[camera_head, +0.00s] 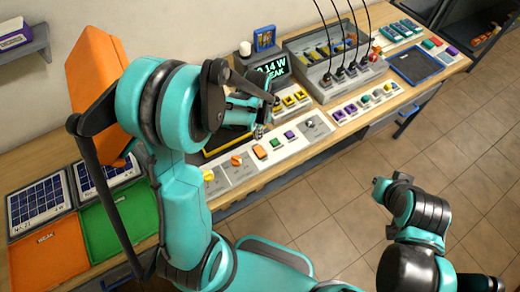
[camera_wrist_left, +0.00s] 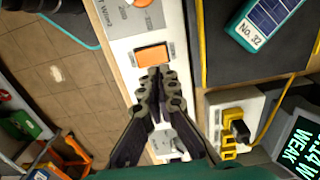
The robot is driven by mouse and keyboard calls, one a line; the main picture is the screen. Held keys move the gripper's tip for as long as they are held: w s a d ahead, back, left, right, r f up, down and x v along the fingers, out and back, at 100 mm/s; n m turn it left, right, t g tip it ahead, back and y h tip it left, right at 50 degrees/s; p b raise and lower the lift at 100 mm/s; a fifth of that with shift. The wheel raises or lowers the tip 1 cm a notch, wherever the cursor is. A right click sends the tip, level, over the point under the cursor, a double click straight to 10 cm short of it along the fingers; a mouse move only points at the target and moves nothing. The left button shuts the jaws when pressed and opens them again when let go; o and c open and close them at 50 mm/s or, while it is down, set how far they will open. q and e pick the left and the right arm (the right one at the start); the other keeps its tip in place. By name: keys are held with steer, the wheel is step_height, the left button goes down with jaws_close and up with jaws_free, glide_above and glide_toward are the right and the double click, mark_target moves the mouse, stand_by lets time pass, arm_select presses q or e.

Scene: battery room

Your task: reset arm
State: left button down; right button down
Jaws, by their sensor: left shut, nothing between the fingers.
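My left arm comes in from the left and covers part of the bench in the head view. Its gripper (camera_head: 262,130) is over the front control strip, near the orange button (camera_head: 260,152). In the left wrist view the gripper (camera_wrist_left: 162,74) is shut and empty, its fingertips close to the orange button (camera_wrist_left: 153,55). I cannot tell whether they touch it. My right arm is at the lower right, bent over the floor; its gripper's state is not clear. The display (camera_head: 271,70) reads "0.14 W" and "WEAK".
A teal item marked "No. 32" (camera_wrist_left: 262,28) lies on a dark yellow-edged pad. Orange (camera_head: 45,262) and green (camera_head: 122,225) trays and dark-blue panels (camera_head: 40,206) are at left. A socket box with cables (camera_head: 335,80) and a blue-edged tray (camera_head: 416,64) are farther right. Tiled floor (camera_head: 480,150) is open.

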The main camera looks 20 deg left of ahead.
stand_by(0.4)
arm_select(q)
steer(key=s+d+r+n+t+b, duration=0.2)
steer(key=s+r+n+t+b, duration=0.2)
steer(key=s+n+t+b, duration=0.3)
steer(key=s+b, duration=0.4)
steer(key=shift+s+d+r+n, duration=0.15)
steer(key=shift+s+r+n, duration=0.05)
steer(key=shift+s+n, duration=0.15)
